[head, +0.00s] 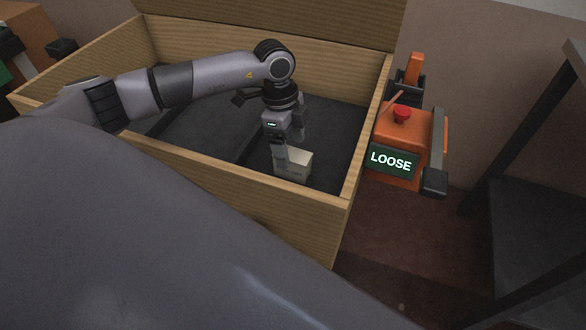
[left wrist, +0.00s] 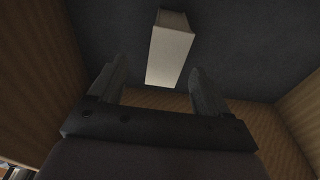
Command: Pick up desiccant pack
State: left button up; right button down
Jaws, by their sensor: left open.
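The desiccant pack appears to be a small pale box-like pack (head: 294,164) standing on the dark floor inside the wooden crate. Faint dark print shows on its front, too small to read. It also shows in the left wrist view as a whitish block (left wrist: 170,50) at the top centre, between and beyond the fingertips. My left gripper (head: 290,146) points down into the crate, right at the pack, with one finger in front of it. In the left wrist view the two fingers (left wrist: 160,82) are spread apart, with no contact visible. My right gripper is not in view.
The wooden crate (head: 250,196) has high walls around the pack. An orange device (head: 402,135) with a red button and a sign reading "LOOSE" stands outside its right wall. A dark shelf frame (head: 535,215) is at far right.

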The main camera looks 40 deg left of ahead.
aim_at(292, 153)
pick_arm(q)
jog(key=shift+w+d+f+b, duration=0.15)
jog(key=shift+f+b, duration=0.35)
jog(key=shift+f, duration=1.15)
jog(key=shift+w+d+f+b, duration=0.1)
jog(key=shift+w+f+b, duration=0.3)
jog(key=shift+f, duration=1.25)
jog(key=shift+s+f, duration=0.15)
jog(key=shift+f, duration=0.1)
jog(key=c, duration=1.2)
